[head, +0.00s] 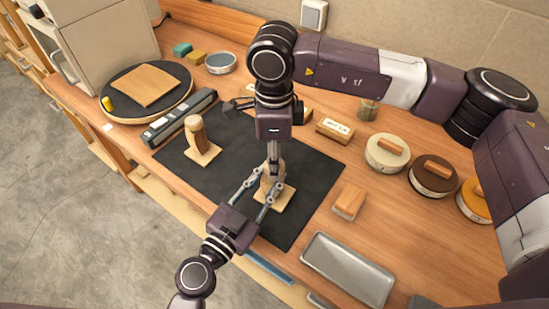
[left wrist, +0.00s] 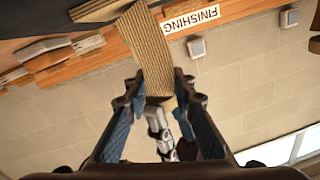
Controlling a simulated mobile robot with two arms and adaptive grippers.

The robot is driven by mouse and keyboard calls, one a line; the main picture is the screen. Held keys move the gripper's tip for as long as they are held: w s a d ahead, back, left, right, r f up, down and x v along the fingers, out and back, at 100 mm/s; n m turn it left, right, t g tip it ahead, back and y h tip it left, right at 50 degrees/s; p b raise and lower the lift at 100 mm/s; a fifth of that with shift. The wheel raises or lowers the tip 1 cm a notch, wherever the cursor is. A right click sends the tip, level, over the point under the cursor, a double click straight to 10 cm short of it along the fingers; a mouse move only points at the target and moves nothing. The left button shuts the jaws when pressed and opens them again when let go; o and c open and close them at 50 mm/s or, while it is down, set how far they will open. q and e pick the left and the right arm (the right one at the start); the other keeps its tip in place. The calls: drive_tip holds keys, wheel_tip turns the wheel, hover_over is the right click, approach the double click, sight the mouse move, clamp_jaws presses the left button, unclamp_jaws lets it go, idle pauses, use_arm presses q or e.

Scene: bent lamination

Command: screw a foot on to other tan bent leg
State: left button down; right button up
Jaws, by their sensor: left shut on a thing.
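One tan bent leg (head: 266,186) stands on the black mat in the middle, on a light wooden base. My left gripper (head: 268,187) has its two fingers around this leg, shut on it. In the left wrist view the striped, layered leg (left wrist: 148,50) lies between the fingers (left wrist: 156,100). My right gripper (head: 274,166) points straight down at the leg's upper end. Its fingertips are close together, and I cannot make out a foot there. The other tan bent leg (head: 196,130) stands upright on its own base further left, away from both grippers.
The black mat (head: 233,140) covers the bench middle. A grey tray (head: 347,268) and a wooden block (head: 349,200) lie right of it. Round lidded tins (head: 387,153) line the right. A turntable with a wooden board (head: 147,86) stands at the back left.

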drive_tip(key=m, duration=0.6)
drive_tip(key=shift+m, duration=0.4)
drive_tip(key=o, duration=1.4)
drive_tip(key=shift+c, duration=0.2)
wheel_tip(320, 180, up, 12)
use_arm(q)
drive_tip(key=c, duration=1.5)
unclamp_jaws()
drive_tip(key=shift+c, duration=0.2)
